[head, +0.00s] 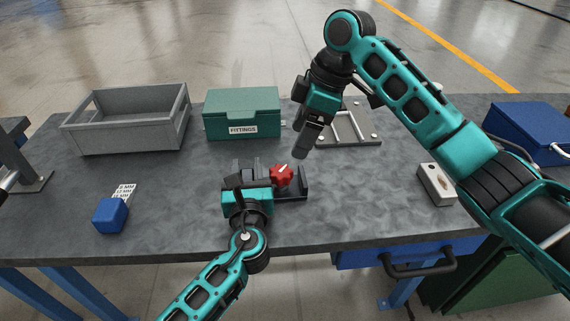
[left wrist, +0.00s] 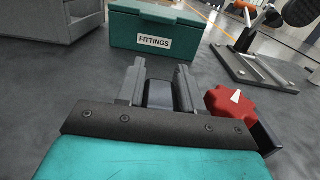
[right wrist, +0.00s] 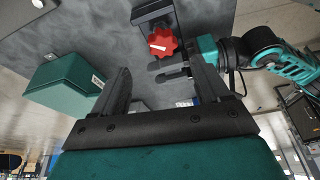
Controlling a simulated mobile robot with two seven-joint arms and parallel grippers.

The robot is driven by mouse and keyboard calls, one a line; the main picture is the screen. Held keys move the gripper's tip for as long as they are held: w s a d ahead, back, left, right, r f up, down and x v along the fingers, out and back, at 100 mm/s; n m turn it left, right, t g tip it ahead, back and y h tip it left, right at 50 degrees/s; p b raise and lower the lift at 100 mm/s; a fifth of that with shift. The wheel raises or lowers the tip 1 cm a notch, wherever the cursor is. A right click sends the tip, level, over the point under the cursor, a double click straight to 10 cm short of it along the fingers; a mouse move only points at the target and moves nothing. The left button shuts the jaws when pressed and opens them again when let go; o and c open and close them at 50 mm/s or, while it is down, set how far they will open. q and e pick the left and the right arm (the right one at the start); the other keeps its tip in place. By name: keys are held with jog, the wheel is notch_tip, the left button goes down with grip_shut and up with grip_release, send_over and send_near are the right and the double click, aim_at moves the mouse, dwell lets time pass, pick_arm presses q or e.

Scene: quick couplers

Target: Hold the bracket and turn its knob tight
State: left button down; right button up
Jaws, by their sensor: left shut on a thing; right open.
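The dark bracket (head: 296,192) stands on the grey table near the middle, with a red knob (head: 281,176) on it. The knob carries a white pointer mark, also clear in the left wrist view (left wrist: 232,104). My left gripper (head: 248,174) is shut on a dark part of the bracket, seen between its fingers in the left wrist view (left wrist: 159,95). My right gripper (head: 300,153) is open and empty, above and behind the knob. In the right wrist view, the knob (right wrist: 162,42) lies beyond the open fingers, apart from them.
A green FITTINGS box (head: 242,115) and a grey crate (head: 125,120) stand at the back. A plate with rods (head: 348,125) lies behind the bracket. A pale block (head: 437,185) and blue case (head: 530,130) are right. A blue block (head: 110,215) is left.

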aim_at(282, 172)
jog(key=a+f+n, duration=0.1)
jog(key=f, duration=0.2)
jog(key=a+f+n+g, duration=0.1)
jog(key=f, duration=0.2)
jog(key=a+f+n, duration=0.1)
jog(key=f+n, duration=0.1)
jog(key=f, duration=0.1)
jog(key=shift+a, duration=0.25)
jog(key=shift+c, duration=0.3)
jog(key=c, duration=1)
jog(key=shift+y, duration=0.3)
jog(key=m, duration=0.2)
jog(key=m+t, duration=0.1)
jog(key=m, duration=0.2)
jog(key=shift+s+t, duration=0.2)
jog(key=shift+t, duration=0.1)
jog(key=m+t, duration=0.1)
jog(key=m, duration=0.2)
jog(key=m+h, duration=0.1)
jog(key=m, duration=0.1)
jog(key=shift+s+m+t, duration=0.1)
jog(key=shift+m+t, duration=0.3)
jog(key=shift+a, duration=0.1)
